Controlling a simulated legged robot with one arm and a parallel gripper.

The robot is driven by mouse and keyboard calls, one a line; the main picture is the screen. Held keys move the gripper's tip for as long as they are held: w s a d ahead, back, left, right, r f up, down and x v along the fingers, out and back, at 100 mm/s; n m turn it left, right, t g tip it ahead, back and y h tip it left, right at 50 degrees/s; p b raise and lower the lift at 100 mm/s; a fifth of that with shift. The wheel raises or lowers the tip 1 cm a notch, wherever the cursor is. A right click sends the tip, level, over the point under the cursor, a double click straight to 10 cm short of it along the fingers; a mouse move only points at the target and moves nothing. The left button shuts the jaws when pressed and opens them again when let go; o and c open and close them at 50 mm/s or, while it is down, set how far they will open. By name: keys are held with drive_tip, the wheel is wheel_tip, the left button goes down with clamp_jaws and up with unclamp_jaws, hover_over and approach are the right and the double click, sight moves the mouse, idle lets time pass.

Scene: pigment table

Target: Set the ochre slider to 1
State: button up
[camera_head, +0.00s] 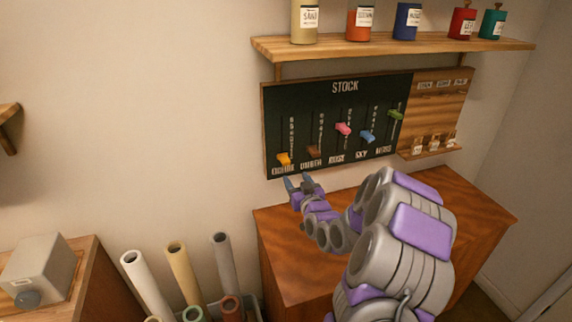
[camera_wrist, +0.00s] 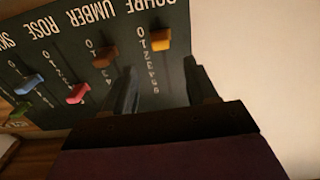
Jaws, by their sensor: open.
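The ochre slider (camera_head: 284,159) is a yellow-orange knob near the bottom of the leftmost slot on the black STOCK board (camera_head: 300,105). In the wrist view, where the board is upside down, the ochre slider (camera_wrist: 160,40) sits near the 0 and 1 marks; its exact mark cannot be told. My gripper (camera_head: 299,181) is open and empty, just below the board's lower left edge. In the wrist view the fingers of my gripper (camera_wrist: 160,82) stand apart on either side of the ochre column, short of the knob and not touching it.
The brown umber slider (camera_head: 314,152) is close beside the ochre one. Pink (camera_head: 344,129), blue (camera_head: 367,136) and green (camera_head: 396,114) sliders are farther right. A shelf (camera_head: 400,50) with bottles hangs above. A wooden cabinet (camera_head: 285,240) stands below.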

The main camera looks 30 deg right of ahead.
sight(287, 165)
drive_tip(key=b+x, duration=0.1)
drive_tip(key=x, duration=0.9)
drive_tip(key=shift+f, duration=0.15)
drive_tip(key=shift+x, duration=0.8)
clamp_jaws()
